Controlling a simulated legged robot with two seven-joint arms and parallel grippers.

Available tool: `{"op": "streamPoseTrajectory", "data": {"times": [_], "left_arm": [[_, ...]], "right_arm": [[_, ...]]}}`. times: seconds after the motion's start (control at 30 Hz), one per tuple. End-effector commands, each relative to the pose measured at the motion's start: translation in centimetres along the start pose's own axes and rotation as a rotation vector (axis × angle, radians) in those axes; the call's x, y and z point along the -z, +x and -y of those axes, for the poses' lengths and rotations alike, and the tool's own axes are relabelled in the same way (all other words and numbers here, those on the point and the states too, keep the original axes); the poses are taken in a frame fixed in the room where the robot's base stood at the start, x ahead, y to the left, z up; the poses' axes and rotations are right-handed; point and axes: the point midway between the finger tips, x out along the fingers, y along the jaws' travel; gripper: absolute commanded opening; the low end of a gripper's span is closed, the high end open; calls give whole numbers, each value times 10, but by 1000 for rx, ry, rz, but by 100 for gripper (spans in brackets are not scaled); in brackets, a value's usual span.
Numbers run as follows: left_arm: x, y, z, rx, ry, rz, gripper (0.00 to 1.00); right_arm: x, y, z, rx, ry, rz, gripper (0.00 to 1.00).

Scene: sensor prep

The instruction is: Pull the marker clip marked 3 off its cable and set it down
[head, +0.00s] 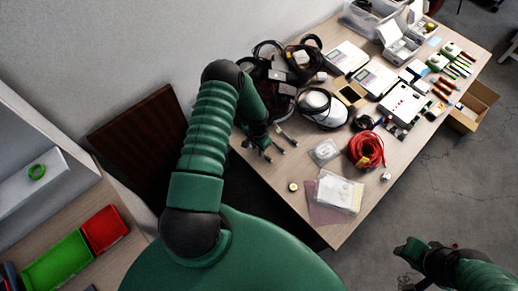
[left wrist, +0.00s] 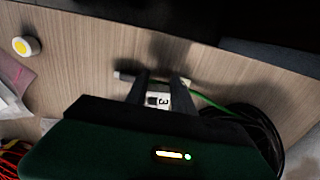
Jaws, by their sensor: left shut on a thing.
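The white marker clip marked 3 (left wrist: 162,101) shows between the two dark fingers of my left gripper (left wrist: 160,84) in the left wrist view. The gripper is shut on it, low over the table. A thin green cable (left wrist: 212,102) runs right from beside the fingers. A small pale end (left wrist: 123,75) shows left of them. The fingers hide the middle, so I cannot tell whether the clip is still around the cable. In the head view my left gripper (head: 268,150) is at the table's left edge; the clip is too small to make out. My right gripper (head: 408,252) is at lower right, its fingers unclear.
Devices and tools crowd the far side. Bare wood lies near the front left edge.

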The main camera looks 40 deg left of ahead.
Motion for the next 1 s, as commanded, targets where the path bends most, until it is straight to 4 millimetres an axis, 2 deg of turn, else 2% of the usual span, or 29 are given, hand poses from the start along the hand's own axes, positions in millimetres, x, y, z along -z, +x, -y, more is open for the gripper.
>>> {"op": "streamPoseTrajectory", "data": {"times": [1.0], "left_arm": [[0, -27, -1, -1, 1, 0, 0]], "right_arm": [[4, -18, 0, 0, 0, 0, 36]]}}
